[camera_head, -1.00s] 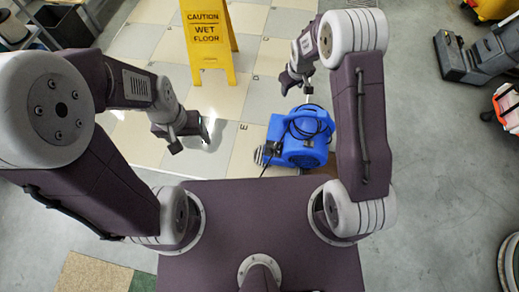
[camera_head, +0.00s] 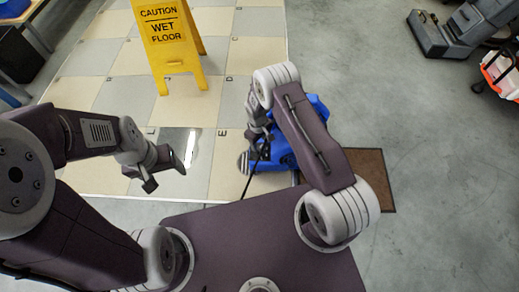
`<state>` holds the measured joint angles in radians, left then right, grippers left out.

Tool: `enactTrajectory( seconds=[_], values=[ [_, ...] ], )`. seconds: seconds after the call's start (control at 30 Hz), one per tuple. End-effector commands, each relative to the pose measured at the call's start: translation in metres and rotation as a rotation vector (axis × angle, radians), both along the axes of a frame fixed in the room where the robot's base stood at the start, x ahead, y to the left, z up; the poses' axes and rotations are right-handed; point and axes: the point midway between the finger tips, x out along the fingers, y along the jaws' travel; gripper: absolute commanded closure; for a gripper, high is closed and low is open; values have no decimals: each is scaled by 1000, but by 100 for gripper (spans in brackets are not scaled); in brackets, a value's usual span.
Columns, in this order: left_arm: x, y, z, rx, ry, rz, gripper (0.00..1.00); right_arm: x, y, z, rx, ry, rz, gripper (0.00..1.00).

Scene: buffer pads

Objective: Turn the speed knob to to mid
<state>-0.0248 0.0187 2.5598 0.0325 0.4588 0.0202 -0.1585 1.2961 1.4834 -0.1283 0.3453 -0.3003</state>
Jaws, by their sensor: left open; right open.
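The blue floor blower (camera_head: 277,155) stands on the floor ahead of my base, largely covered by my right arm. Its speed knob cannot be made out. A dark cord hangs at its left side. My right gripper (camera_head: 256,137) is at the blower's left side, seen from above and partly hidden by its own wrist. It is open; whether it touches the blower cannot be told. My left gripper (camera_head: 166,174) is open and empty over the tiles, well to the left of the blower.
A yellow wet-floor sign (camera_head: 171,45) stands beyond the grippers. A shiny wet patch (camera_head: 180,141) lies near my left gripper. A brown mat (camera_head: 372,178) lies right of my base. Grey machines stand at the upper right.

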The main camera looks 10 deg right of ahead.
Motion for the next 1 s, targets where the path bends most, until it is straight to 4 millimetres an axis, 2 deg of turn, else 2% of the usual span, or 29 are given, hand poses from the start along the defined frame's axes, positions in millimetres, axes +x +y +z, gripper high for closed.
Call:
enactTrajectory(
  seconds=[0.03,0.1,0.2,0.47,0.67,1.0],
  values=[
    [0,0,-17,0,0,0,27,0,-1,-21,0,0,0,48],
    [0,0,-28,0,0,0,27,0,-1,-36,-1,1,0,48],
    [0,0,-37,0,1,0,27,2,-2,-49,1,-1,-1,48],
    [0,0,-35,0,1,0,27,1,-2,-49,0,0,0,48],
    [0,0,-35,0,0,0,27,1,-2,-49,0,0,0,100],
    [0,0,-33,0,0,0,27,1,-2,-48,0,0,-41,100]
  ],
)
